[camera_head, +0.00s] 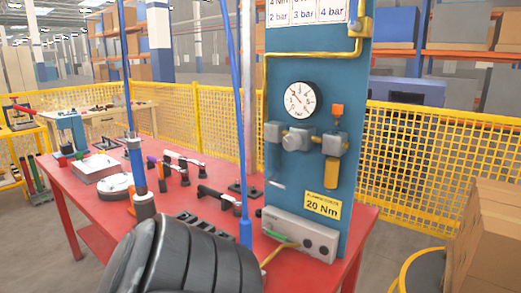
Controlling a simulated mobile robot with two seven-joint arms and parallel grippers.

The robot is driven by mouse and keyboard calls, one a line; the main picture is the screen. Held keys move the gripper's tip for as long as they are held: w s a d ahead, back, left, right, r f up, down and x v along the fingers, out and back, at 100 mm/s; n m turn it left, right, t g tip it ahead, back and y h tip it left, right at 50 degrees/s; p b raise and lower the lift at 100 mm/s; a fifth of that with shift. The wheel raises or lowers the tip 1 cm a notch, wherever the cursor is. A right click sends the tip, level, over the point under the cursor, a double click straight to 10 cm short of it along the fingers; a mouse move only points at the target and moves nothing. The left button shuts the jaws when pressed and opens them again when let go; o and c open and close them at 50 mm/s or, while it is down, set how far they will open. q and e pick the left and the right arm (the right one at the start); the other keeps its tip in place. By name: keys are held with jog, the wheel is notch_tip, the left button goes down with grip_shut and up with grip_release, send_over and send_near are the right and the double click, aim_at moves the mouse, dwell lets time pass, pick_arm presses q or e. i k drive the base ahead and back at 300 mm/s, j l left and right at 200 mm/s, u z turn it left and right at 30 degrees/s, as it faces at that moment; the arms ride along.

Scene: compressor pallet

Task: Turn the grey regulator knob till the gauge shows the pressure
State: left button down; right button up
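The round white pressure gauge (302,100) with a black rim is mounted on the upright blue panel (328,75). Its reddish needle appears to point to the upper left; the scale is too small to read surely. The grey regulator knob (292,141) sits below the gauge in the yellow pipe line, between grey blocks. Nothing touches it. Neither of my grippers is in view. A large dark ribbed shape fills the bottom middle, and I cannot tell which part it is.
The panel stands on a red table (90,195) with tools and a blue hanging hose (242,150). A card (305,10) lists bar values; a yellow label (322,206) reads 20 Nm. A grey box (300,235) sits below. Cardboard boxes (490,235) stand right; yellow fence (440,150) runs behind.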

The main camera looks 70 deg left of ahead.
aim_at(291, 142)
jog(key=u, duration=2.05)
jog(key=k+j+u, duration=0.1)
jog(key=j, duration=0.2)
jog(key=k+j+u, duration=0.1)
jog(key=j, duration=0.2)
jog(key=k+j+u, duration=0.1)
jog(key=j, duration=0.2)
jog(key=i+l, duration=0.35)
jog(key=i, duration=0.05)
